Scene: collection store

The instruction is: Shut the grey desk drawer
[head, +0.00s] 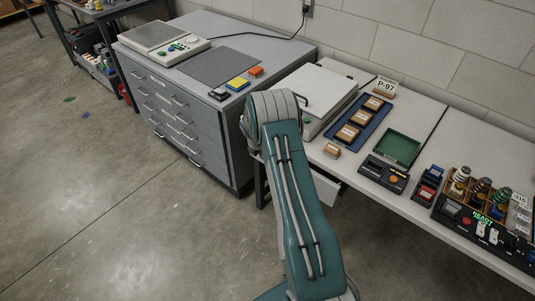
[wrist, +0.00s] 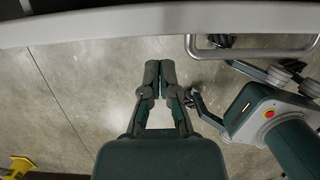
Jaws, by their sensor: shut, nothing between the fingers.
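The desk drawer is a pale grey box under the white worktop. In the head view its front (head: 325,192) juts out below the worktop's front edge, partly hidden by my arm. In the wrist view a pale drawer front edge (wrist: 110,27) runs across the top, with a metal bar handle (wrist: 250,53) at the right. My gripper (wrist: 160,65) is shut and empty, its fingertips together over the floor. It is on the handle's side of the drawer front, left of the handle, with a visible gap. My arm hides the gripper in the head view.
The worktop (head: 424,205) carries a blue tray (head: 371,112), a green tray (head: 398,148), a small box (head: 332,150) and a control panel (head: 484,233). A grey drawer cabinet (head: 185,121) stands to the left. The floor (head: 110,215) in front is clear.

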